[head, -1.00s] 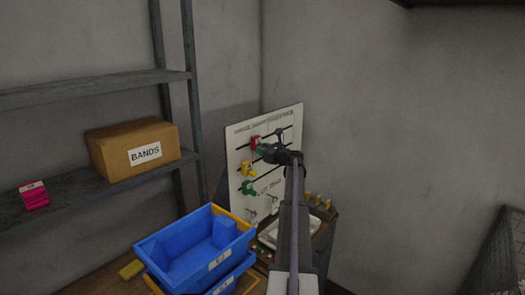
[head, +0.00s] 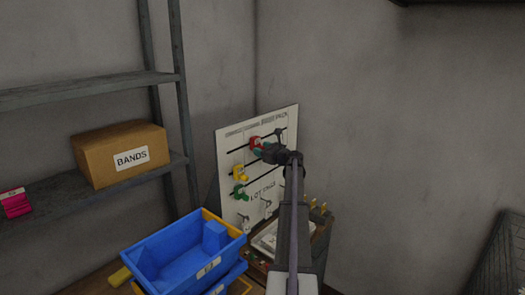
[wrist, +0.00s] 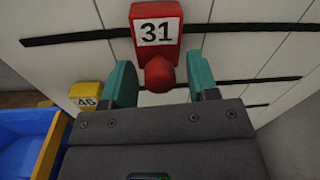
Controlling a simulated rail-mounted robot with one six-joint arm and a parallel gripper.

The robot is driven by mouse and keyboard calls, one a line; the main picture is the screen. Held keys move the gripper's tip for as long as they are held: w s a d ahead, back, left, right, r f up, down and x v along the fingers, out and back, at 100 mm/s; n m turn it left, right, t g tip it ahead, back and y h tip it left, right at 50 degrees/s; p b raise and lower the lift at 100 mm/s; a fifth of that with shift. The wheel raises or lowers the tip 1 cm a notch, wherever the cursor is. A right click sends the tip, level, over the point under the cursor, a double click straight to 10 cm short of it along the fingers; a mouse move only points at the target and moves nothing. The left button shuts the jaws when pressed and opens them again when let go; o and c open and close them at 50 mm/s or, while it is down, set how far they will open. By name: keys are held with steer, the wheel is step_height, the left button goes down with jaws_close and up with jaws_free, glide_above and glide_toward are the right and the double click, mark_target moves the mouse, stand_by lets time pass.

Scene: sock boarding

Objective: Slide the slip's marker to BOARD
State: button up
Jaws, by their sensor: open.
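A white board (head: 228,165) stands upright with several dark horizontal rails. A red marker (head: 255,143) sits on the top rail; in the wrist view it reads 31 (wrist: 157,30) and has a round red knob. My gripper (wrist: 161,78) is open, its two teal fingers on either side of the knob, with gaps showing at both sides; it also shows at the board in the head view (head: 264,152). A yellow marker reading 46 (wrist: 86,98) is on the rail below, and a green marker (head: 239,191) lower still. The column headings are too small to read surely.
Blue bins (head: 180,262) stand in front of the board, at left. A box labelled BANDS (head: 120,153) and a pink item (head: 16,203) are on the shelf. The top rail right of the red marker looks clear.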

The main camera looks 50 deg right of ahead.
steer(key=s+a, duration=0.1)
steer(key=s, duration=0.9)
steer(key=shift+s, duration=0.4)
